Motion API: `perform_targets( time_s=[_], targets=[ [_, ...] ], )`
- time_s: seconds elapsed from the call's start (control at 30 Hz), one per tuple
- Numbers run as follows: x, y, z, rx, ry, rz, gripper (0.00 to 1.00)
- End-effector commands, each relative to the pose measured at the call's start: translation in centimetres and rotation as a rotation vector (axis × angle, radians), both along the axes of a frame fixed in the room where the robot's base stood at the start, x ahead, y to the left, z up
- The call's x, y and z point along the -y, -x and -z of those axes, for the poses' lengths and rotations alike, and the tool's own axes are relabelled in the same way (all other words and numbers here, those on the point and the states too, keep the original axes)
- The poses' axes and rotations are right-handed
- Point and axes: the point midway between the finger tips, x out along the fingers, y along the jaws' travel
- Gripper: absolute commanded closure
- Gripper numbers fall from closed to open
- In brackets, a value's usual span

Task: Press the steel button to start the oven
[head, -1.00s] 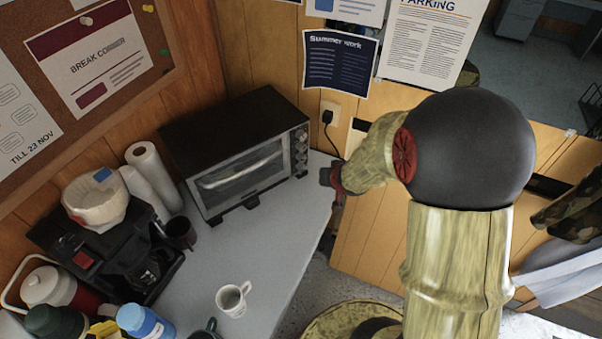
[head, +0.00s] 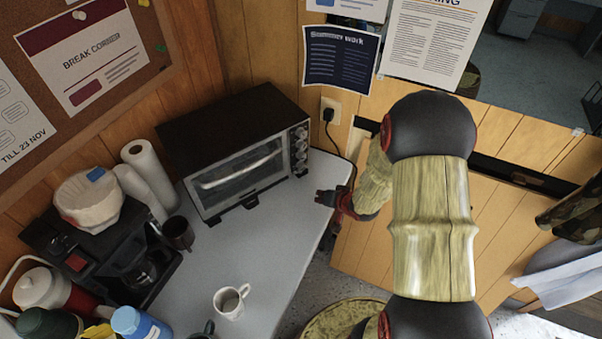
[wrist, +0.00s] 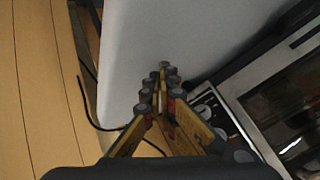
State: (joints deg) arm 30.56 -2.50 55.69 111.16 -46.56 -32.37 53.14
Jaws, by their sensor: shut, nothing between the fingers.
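The toaster oven (head: 225,135) is a black box with a glass door, standing on the grey counter. Its silver control panel (head: 300,150) on the right front edge carries several round controls; I cannot tell which one is the steel button. In the wrist view the oven door (wrist: 275,85) is at the right and part of the panel (wrist: 222,118) shows, partly hidden behind my fingers. My gripper (head: 320,197) is shut and empty, near the counter's right edge, in front of and right of the panel and apart from it. It also shows in the wrist view (wrist: 163,78).
A coffee maker (head: 128,262), a paper towel roll (head: 147,172), a dark mug (head: 178,234) and a white mug (head: 230,301) stand on the counter (head: 262,240). A plug and cord (head: 328,116) hang on the wall right of the oven. The counter before the oven is clear.

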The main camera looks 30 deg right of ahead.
Motion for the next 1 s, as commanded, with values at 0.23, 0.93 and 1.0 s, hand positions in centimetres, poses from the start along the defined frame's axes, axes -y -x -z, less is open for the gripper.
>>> perform_targets(
  time_s=[0.23,0.93,1.0],
  targets=[
    [-0.5,-2.7,0.2,0.001,0.001,-0.003,1.00],
    [-1.3,-8.4,0.0,0.000,0.000,0.000,1.00],
    [-1.3,-8.4,0.0,0.000,0.000,0.000,1.00]
  ],
)
